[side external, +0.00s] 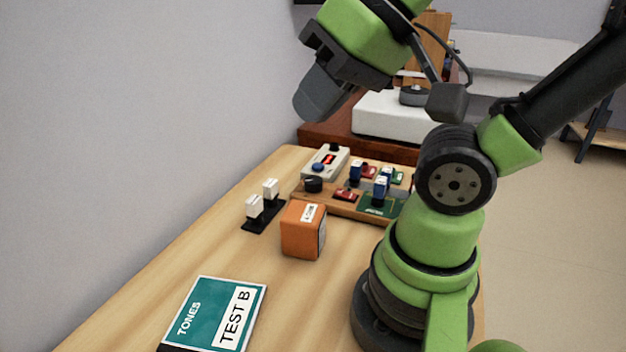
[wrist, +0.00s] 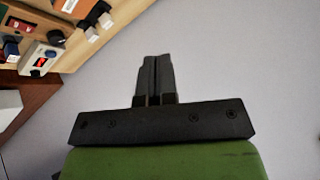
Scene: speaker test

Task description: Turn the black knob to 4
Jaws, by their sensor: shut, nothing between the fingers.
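The black knob (side external: 313,184) sits on the wooden board near the front left corner, beside a grey box with a red display. It also shows in the wrist view (wrist: 56,37), small and near the top left. Its pointer and any numbers are too small to read. My gripper (side external: 312,104) is high above the table, up and behind the knob in the side view, and touches nothing. In the wrist view its two fingers (wrist: 154,80) are together with nothing between them.
An orange box (side external: 303,230) stands in front of the board. A black strip with two white blocks (side external: 261,220) lies to its left. A teal "TONES TEST B" card (side external: 215,315) lies at the table's front. The grey box (side external: 325,163), blue switches and small boards crowd the wooden board. A wall borders the left.

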